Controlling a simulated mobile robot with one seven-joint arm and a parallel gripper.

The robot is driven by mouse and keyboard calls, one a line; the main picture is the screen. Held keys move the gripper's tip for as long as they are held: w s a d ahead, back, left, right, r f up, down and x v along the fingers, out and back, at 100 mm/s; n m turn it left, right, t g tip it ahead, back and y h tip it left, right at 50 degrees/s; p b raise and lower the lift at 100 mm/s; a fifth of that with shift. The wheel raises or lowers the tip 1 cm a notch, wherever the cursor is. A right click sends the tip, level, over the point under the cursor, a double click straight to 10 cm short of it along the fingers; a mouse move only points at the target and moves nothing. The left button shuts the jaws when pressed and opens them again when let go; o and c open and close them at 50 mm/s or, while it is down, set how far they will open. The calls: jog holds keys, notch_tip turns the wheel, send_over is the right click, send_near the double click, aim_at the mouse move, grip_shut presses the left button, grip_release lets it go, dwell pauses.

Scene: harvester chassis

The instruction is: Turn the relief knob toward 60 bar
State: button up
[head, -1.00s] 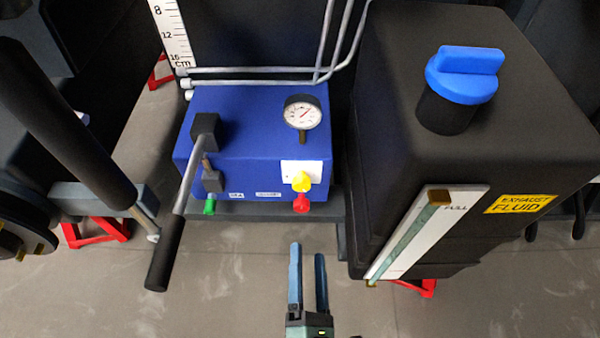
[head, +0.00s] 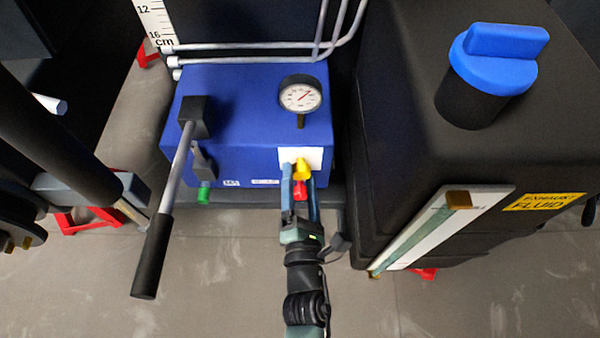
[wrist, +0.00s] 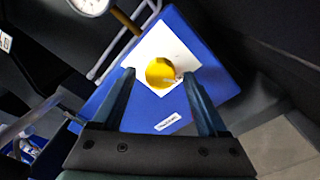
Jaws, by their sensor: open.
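The yellow knob (head: 303,170) sits on a white plate (head: 313,157) on the front of the blue hydraulic block (head: 245,120). In the wrist view the yellow knob (wrist: 160,73) shows between and beyond the fingertips. My gripper (head: 302,172) is open, its two blue fingers pointing at the knob, one to each side. I cannot tell whether they touch it. A red knob (head: 299,190) lies just below the yellow one, partly hidden by the fingers. The round gauge (head: 300,95) stands above on the block; its scale is too small to read.
A lever with a black grip (head: 152,255) reaches forward left of my gripper. A green fitting (head: 203,195) is under the block's left side. The black exhaust fluid tank (head: 400,130) with a blue cap (head: 495,65) stands close on the right. Open floor lies in front.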

jog(key=shift+w, duration=0.95)
grip_shut()
